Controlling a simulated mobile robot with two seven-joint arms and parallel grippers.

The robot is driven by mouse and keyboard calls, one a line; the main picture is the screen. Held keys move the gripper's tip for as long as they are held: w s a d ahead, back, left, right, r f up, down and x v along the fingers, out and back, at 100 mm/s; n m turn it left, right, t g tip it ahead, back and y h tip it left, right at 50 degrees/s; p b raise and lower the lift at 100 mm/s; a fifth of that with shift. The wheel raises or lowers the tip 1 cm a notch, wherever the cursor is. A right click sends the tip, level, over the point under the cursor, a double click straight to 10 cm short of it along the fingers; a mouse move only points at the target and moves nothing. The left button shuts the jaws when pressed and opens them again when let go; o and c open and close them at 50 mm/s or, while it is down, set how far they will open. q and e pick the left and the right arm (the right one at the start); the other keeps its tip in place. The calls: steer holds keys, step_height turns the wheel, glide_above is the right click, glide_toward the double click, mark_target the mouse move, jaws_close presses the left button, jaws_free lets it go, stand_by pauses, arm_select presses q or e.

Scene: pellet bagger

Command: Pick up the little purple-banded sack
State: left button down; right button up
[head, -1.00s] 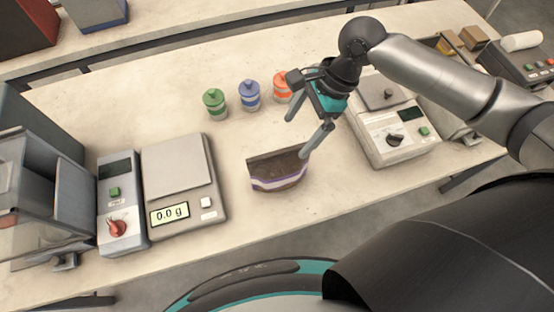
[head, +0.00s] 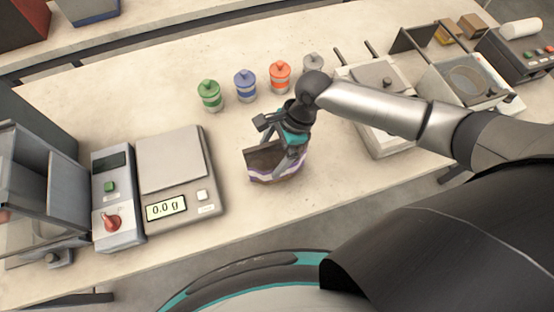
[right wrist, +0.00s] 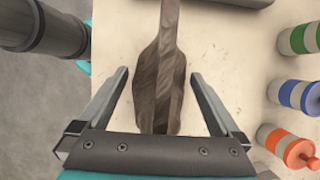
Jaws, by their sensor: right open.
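The little purple-banded sack (head: 268,162) stands on the bench in the head view, to the right of the scale. It is brown with a purple and white band low on its side. My right gripper (head: 283,158) is over it, and its fingers partly hide the sack. In the right wrist view the brown top of the sack (right wrist: 162,90) lies between the two spread fingers of the right gripper (right wrist: 160,85), with a gap on each side. My left gripper is not in view.
A scale (head: 172,160) reading 0.0 g and a grey control box (head: 113,215) stand left of the sack. Green (head: 209,95), blue (head: 246,85) and orange (head: 280,76) jars stand behind it. Another device (head: 385,135) is at the right. Bare bench lies in front of the sack.

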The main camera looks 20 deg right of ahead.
jaws_close()
stand_by(0.8)
